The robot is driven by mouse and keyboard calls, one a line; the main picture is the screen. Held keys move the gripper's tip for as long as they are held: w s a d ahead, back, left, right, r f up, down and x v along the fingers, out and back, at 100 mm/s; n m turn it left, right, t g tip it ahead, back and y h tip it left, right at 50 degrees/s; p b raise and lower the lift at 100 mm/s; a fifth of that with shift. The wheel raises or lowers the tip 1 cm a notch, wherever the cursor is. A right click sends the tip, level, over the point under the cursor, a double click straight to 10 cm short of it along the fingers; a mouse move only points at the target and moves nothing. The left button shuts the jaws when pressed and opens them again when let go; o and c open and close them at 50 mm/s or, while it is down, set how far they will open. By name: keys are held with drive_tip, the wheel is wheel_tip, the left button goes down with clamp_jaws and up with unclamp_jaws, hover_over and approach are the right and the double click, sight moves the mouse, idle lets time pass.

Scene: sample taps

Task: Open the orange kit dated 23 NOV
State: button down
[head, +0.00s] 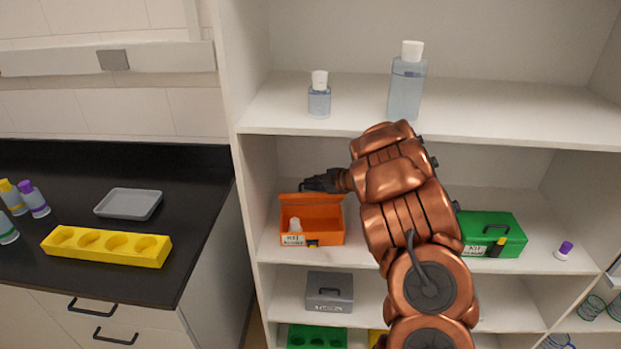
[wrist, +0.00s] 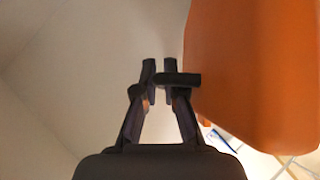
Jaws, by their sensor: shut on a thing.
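The orange kit (head: 328,239) sits on the middle shelf with its lid (head: 299,199) raised at the back. A small pale object (head: 295,225) shows inside. A white label (head: 292,239) and a dark latch are on its front; the date is too small to read. My gripper (head: 310,184) is at the lid's upper edge. In the wrist view my gripper (wrist: 160,68) is shut on a dark bar (wrist: 188,79), which looks like the lid handle, beside the orange lid surface (wrist: 255,70). The handle's far part is hidden.
My arm crosses the shelf in front. A green kit (head: 508,241) and a purple-capped vial (head: 564,250) stand to the right. A grey kit (head: 330,292) is on the shelf below. Bottles (head: 407,88) stand above. A black counter (head: 75,290) with a yellow rack (head: 106,247) is left.

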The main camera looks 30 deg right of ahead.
drive_tip(key=shift+d, duration=0.2)
drive_tip(key=c, duration=1.5)
unclamp_jaws()
drive_tip(key=shift+s+r, duration=0.1)
drive_tip(key=v, duration=1.1)
drive_tip(key=shift+s+d+r, duration=0.1)
drive_tip(key=shift+s+d, duration=0.1)
drive_tip(key=shift+s, duration=0.15)
